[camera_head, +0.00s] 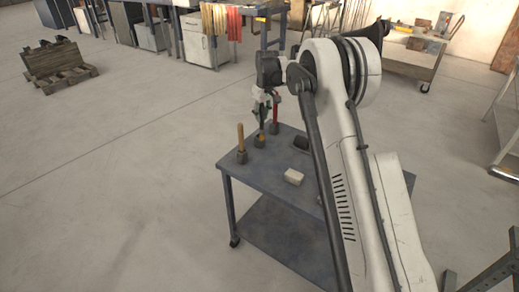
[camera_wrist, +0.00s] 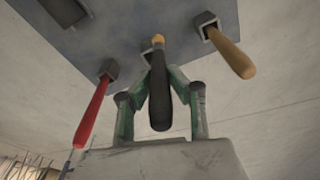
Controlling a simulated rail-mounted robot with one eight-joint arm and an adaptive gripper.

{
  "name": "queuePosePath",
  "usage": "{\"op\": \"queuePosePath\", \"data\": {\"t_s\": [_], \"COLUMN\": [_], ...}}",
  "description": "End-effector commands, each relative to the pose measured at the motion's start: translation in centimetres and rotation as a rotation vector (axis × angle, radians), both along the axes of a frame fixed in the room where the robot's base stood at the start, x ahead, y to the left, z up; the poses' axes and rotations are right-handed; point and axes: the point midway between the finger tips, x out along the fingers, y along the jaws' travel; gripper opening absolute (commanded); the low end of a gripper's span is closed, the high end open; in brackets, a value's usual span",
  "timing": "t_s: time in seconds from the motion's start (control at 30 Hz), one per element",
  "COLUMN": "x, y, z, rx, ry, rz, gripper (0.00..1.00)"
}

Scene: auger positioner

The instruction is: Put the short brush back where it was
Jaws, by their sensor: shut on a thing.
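My gripper (camera_head: 263,105) is over the far left corner of the grey cart. In the wrist view its green-sided fingers (camera_wrist: 160,82) are shut on a dark-handled tool with a yellow part (camera_wrist: 158,41) at its far end, apparently the short brush (camera_wrist: 159,105). Its yellow end is at the middle dark holder (camera_head: 260,142); I cannot tell whether it sits inside or just above. A wooden-handled tool (camera_head: 240,137) stands in the holder to the left, and a red-handled tool (camera_head: 276,110) in the one to the right. Both also show in the wrist view, the red on the left.
The grey cart top (camera_head: 250,172) carries a pale block (camera_head: 293,177) and a dark open box (camera_head: 301,143). The wooden and red handles stand close on either side of my gripper. The floor left of the cart is clear.

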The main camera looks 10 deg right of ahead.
Motion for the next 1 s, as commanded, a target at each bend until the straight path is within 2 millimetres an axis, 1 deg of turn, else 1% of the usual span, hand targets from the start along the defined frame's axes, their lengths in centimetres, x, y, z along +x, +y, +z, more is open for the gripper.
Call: {"op": "queuePosePath", "data": {"t_s": [0.03,0.13,0.23,0.37,0.47,0.6,0.7,0.93,1.0], "x": [1.3,3.1,4.2,4.9,5.0,5.0,5.0,5.0,4.9], "y": [0.0,0.0,0.0,0.0,0.0,0.0,0.0,0.0,0.0], "z": [0.4,1.3,2.0,2.3,1.2,-1.3,-2.7,-4.3,-5.1], "rx": [0.001,0.001,0.002,0.002,0.002,0.002,0.002,0.002,0.002], "ry": [-0.001,-0.003,-0.004,-0.005,-0.005,-0.005,-0.005,-0.005,-0.005], "rz": [0.024,0.071,0.104,0.126,0.130,0.130,0.129,0.129,0.129], "gripper": [0.00,0.00,0.00,0.00,0.00,0.00,0.00,0.00,0.00]}}
